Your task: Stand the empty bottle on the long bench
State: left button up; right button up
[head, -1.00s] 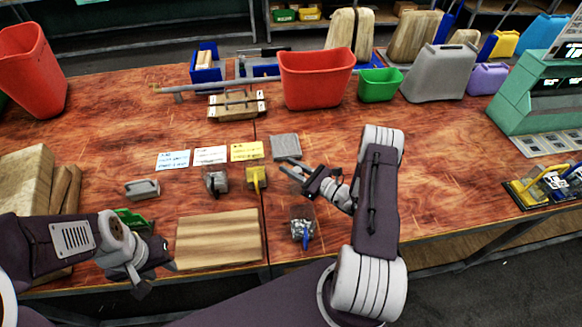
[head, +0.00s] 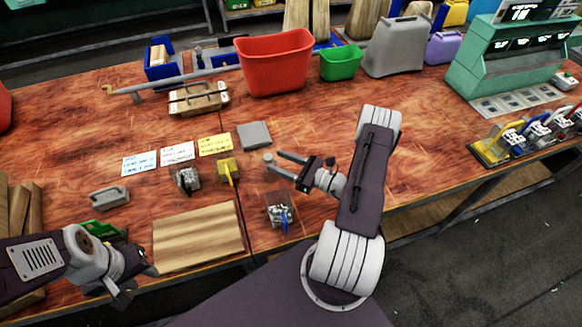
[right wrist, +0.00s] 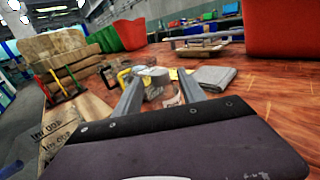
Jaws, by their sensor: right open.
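The long reddish-brown wooden bench (head: 330,125) fills the middle of the head view. My right gripper (head: 277,163) is over its front half, fingers spread and pointing left. A small grey-white round-topped thing (head: 268,158) is at its fingertips; it may be the empty bottle, but I cannot be sure. In the right wrist view a pale, short cylinder (right wrist: 154,73) shows between the fingers (right wrist: 158,88), with a gap beside it; I cannot tell whether they touch. My left gripper (head: 136,281) is at the bench's front edge, its dark fingers apart and empty.
Several cards lie behind, beside a grey square pad (head: 254,134). A red bin (head: 275,62) and green bin (head: 341,62) stand at the back. The right-centre is clear.

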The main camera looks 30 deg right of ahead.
jog(key=v, duration=0.5)
jog(key=shift+a, duration=0.15)
